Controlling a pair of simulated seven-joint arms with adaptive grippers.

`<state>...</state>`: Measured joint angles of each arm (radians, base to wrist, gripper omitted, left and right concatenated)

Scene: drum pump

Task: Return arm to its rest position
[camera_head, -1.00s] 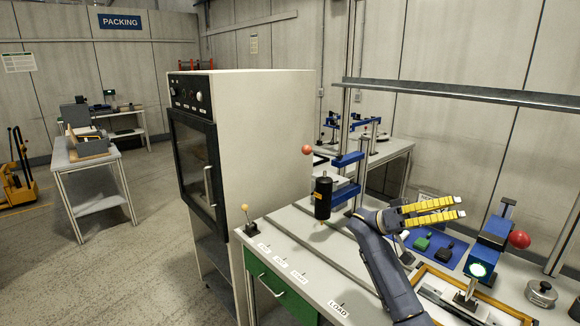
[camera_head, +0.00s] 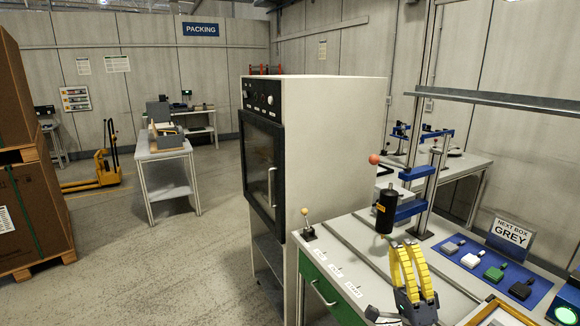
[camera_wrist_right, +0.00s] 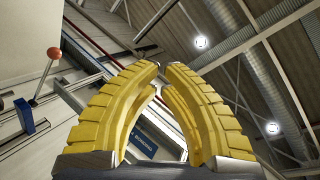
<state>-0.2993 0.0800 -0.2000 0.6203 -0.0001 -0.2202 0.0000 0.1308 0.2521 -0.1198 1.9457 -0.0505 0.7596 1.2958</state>
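My right gripper (camera_head: 405,243) is at the near edge of the work table, with its yellow segmented fingers pointing up. In the right wrist view (camera_wrist_right: 162,68) the fingers bow outward and their tips come almost together. Nothing is between them. The gripper stands in front of a black cylinder (camera_head: 386,210) on a blue press-like stand (camera_head: 412,207); I see a gap between the fingers and the cylinder in the picture. My left gripper is out of view.
The work table (camera_head: 350,240) has a blue mat (camera_head: 460,257) with several small blocks and a NEXT BOX GREY sign (camera_head: 510,234). A tall cabinet oven (camera_head: 330,140) stands left of it. Stacked cartons (camera_head: 30,200) are at the far left. The floor between is clear.

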